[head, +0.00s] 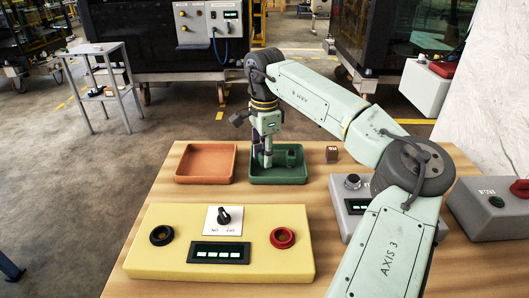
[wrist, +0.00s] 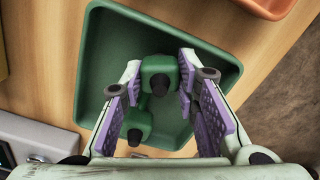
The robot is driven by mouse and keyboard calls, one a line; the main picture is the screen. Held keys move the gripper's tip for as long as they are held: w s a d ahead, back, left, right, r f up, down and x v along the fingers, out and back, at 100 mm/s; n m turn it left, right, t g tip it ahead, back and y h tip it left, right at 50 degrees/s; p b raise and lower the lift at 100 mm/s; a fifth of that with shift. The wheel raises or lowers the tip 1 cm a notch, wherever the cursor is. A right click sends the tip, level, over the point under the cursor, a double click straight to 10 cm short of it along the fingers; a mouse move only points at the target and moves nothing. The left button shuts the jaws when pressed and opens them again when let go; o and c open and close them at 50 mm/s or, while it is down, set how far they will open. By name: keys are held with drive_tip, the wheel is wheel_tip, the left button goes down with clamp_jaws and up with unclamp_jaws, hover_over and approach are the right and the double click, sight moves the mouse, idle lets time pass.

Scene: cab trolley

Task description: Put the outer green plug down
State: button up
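The green tray (head: 300,179) stands on the wooden table; the wrist view shows its floor and rim (wrist: 84,75). Two dark green plugs are in it. In the wrist view one plug (wrist: 160,72) is between my fingertips, with narrow gaps at its sides, and the other plug (wrist: 138,124) is nearer my palm. The head view shows one plug (head: 291,156) right of my gripper (head: 264,160), which points down into the tray. My gripper, with purple pads, is open around the first plug (wrist: 160,78). Whether this plug rests on the tray floor is unclear.
An orange tray (head: 206,178) stands close on the left.

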drive_tip(key=shift+o, duration=0.6)
wheel_tip(320, 180, up, 12)
drive_tip(key=b, duration=0.1)
drive_tip(key=shift+r, duration=0.2)
